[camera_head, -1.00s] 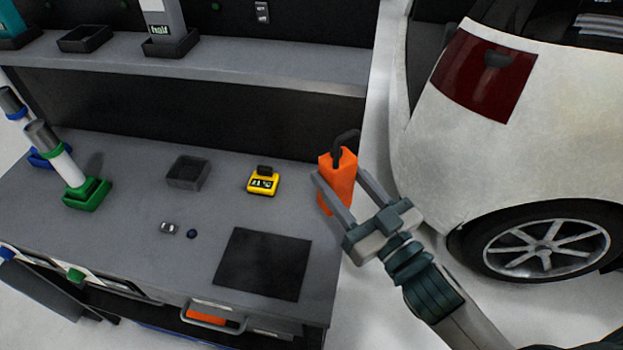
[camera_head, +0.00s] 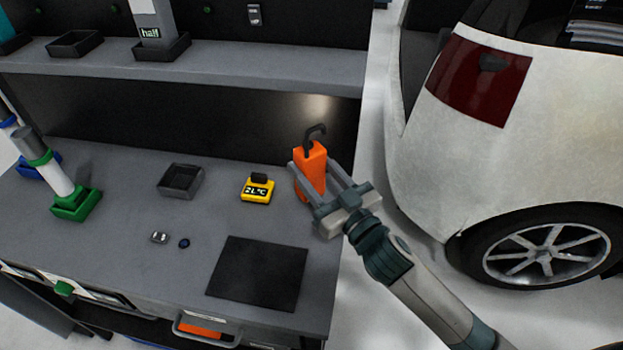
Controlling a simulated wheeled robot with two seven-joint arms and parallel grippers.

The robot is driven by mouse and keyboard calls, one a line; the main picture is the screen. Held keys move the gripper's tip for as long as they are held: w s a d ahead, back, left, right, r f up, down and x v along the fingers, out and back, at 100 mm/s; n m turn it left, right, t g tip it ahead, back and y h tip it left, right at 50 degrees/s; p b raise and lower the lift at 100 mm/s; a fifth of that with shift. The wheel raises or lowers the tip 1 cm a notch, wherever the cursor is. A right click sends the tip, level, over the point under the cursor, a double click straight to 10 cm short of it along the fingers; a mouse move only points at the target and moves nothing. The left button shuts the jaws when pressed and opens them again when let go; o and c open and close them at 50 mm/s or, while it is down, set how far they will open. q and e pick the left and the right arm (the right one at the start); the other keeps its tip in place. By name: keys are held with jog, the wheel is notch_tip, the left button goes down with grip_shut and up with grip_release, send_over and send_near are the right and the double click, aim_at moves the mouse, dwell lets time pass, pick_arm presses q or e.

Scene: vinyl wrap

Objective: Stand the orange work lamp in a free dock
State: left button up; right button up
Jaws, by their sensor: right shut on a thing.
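The orange work lamp (camera_head: 311,170) with a dark hook on top is at the right end of the bench, roughly upright. My right gripper (camera_head: 312,182) is shut on it, one finger on each side. Whether its base touches the bench cannot be told. An empty grey dock (camera_head: 181,182) sits on the bench left of the yellow meter. Another empty dark dock (camera_head: 75,44) is on the shelf. A dock beside it (camera_head: 162,47) holds a grey-white item marked "half". My left gripper is not in view.
A yellow meter (camera_head: 257,189) stands between the grey dock and the lamp. A black mat (camera_head: 257,273), a small metal piece (camera_head: 159,238) and a dark round piece (camera_head: 184,243) lie in front. A green holder (camera_head: 77,206) with a tube is at left. A white car (camera_head: 450,150) stands right.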

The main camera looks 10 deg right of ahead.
aim_at(316, 187)
jog(key=shift+w, duration=0.15)
jog(key=shift+f, duration=0.15)
notch_tip(316, 187, down, 3)
jog(key=shift+r, duration=0.1)
jog(key=shift+f, duration=0.5)
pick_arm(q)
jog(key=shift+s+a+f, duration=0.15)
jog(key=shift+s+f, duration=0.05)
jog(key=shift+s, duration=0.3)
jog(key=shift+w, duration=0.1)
